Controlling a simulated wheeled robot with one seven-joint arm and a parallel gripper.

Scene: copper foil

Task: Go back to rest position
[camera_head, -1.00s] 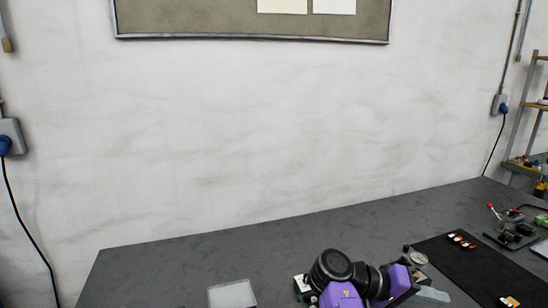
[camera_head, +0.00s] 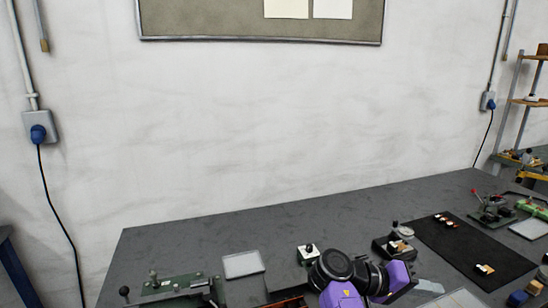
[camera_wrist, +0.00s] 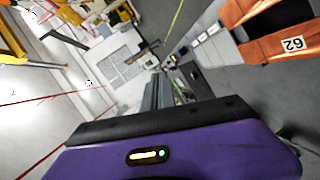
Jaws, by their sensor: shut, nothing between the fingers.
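My arm (camera_head: 345,270), purple and black, shows folded at the bottom centre of the head view, above the dark grey workbench (camera_head: 290,220). The fingertips cannot be made out there. In the wrist view my gripper (camera_wrist: 167,88) shows as a purple housing with a lit indicator and a black edge, with narrow dark fingers beyond it. The fingers look shut and hold nothing. The wrist camera looks out across the room, not at the bench.
A dark mat (camera_head: 470,245) with small parts lies on the bench's right. A green fixture (camera_head: 175,285) and a pale tray (camera_head: 243,264) stand at front left. The bench's back middle is clear.

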